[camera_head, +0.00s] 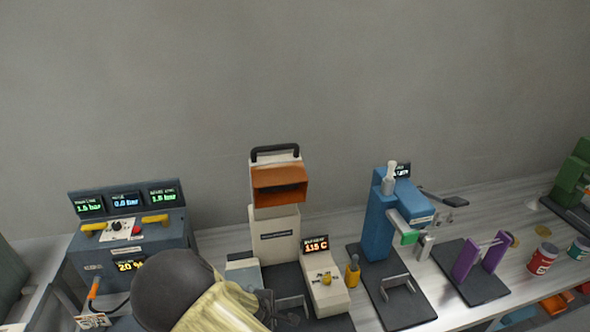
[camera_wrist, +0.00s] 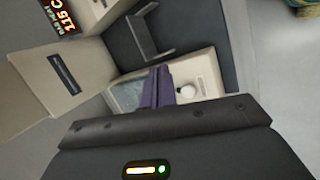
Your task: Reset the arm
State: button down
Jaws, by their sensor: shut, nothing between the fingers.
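My gripper (camera_wrist: 157,86) is shut and empty; its two dark fingers are together in the wrist view. They show in front of a beige box with a light panel and a white knob (camera_wrist: 186,90). In the head view my arm rises at the bottom and covers part of the bench. The gripper end is low there, near the base of the beige and orange machine (camera_head: 276,235), and its fingers are hard to make out. I cannot tell whether the fingers touch anything.
A control console (camera_head: 128,240) with green displays stands left. A beige box with a 115 C display (camera_head: 316,243) is right of the orange-topped machine. Space above the bench is clear.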

jog(key=s+d+r+m+g+b, duration=0.1)
jog(key=s+d+r+m+b, duration=0.1)
jog(key=s+d+r+m, duration=0.2)
jog(key=s+d+r+m+g+y+b, duration=0.1)
jog(key=s+d+r+m+b, duration=0.1)
jog(key=d+r+m, duration=0.4)
jog(key=s+d+r+m+g+y+b, duration=0.1)
jog(key=s+d+r+m, duration=0.4)
jog(key=d, duration=0.6)
jog(key=m+b, duration=0.1)
jog(key=m, duration=0.1)
jog(key=shift+s+d+m, duration=0.3)
jog(key=shift+d+m, duration=0.1)
